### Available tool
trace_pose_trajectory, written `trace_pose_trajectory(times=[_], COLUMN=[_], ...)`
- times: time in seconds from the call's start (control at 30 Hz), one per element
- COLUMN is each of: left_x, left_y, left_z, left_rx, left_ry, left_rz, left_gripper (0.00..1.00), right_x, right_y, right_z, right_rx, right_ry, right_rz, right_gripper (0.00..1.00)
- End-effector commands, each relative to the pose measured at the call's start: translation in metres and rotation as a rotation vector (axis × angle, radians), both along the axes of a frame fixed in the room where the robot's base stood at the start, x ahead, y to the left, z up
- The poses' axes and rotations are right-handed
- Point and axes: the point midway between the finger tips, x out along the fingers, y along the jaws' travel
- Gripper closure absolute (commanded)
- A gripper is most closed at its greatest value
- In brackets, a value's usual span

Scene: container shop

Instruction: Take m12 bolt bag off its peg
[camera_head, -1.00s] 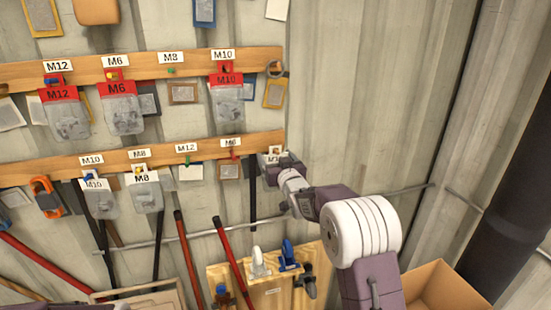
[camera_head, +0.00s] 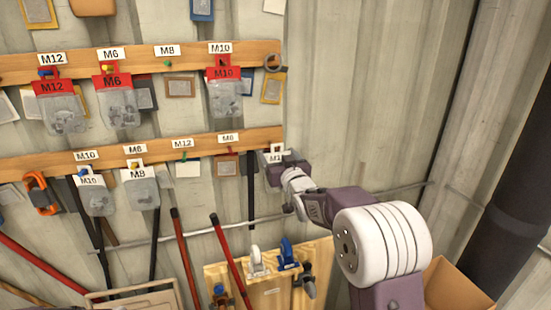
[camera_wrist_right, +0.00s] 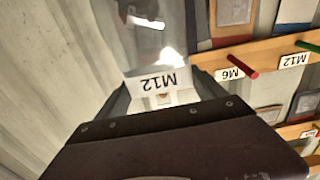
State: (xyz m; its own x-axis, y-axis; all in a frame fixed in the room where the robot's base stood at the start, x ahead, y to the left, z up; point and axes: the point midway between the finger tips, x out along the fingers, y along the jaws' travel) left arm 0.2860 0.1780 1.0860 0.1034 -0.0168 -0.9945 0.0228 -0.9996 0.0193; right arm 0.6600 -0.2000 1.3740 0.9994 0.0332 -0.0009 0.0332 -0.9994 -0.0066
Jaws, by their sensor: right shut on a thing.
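My right gripper (camera_head: 274,158) is at the right end of the lower wooden rail (camera_head: 60,166). It is shut on the header of a clear bag with a white M12 label (camera_wrist_right: 158,82), seen upside down in the right wrist view. In the head view only part of the label shows at the jaws; the bag body is largely hidden. The lower rail's M12 peg is bare of a bag, and no peg shows through the held header. Another M12 bag (camera_head: 60,108), with a red header, hangs on the upper rail. My left gripper is not in view.
Red M6 and M10 bags hang on the upper rail (camera_head: 140,62). White-headed M10 (camera_head: 95,190) and M8 bags hang on the lower rail. A bare red peg (camera_wrist_right: 242,68) is close beside my gripper. A cardboard box (camera_head: 452,285) is at lower right.

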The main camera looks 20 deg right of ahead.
Motion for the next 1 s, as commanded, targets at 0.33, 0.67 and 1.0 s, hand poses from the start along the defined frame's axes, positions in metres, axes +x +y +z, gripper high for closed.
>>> trace_pose_trajectory(times=[0.33,0.67,1.0], left_x=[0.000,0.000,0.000], left_y=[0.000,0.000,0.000], left_z=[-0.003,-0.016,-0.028], left_rx=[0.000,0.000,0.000], left_ry=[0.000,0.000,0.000], left_rz=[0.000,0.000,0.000], left_gripper=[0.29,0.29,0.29], right_x=[-0.006,-0.024,-0.049], right_y=[0.000,-0.001,-0.002], right_z=[0.001,0.000,0.000], right_rx=[0.000,0.000,0.000], right_ry=[-0.001,-0.003,-0.004], right_rz=[0.000,-0.001,0.000], right_gripper=[0.65,0.65,0.65])
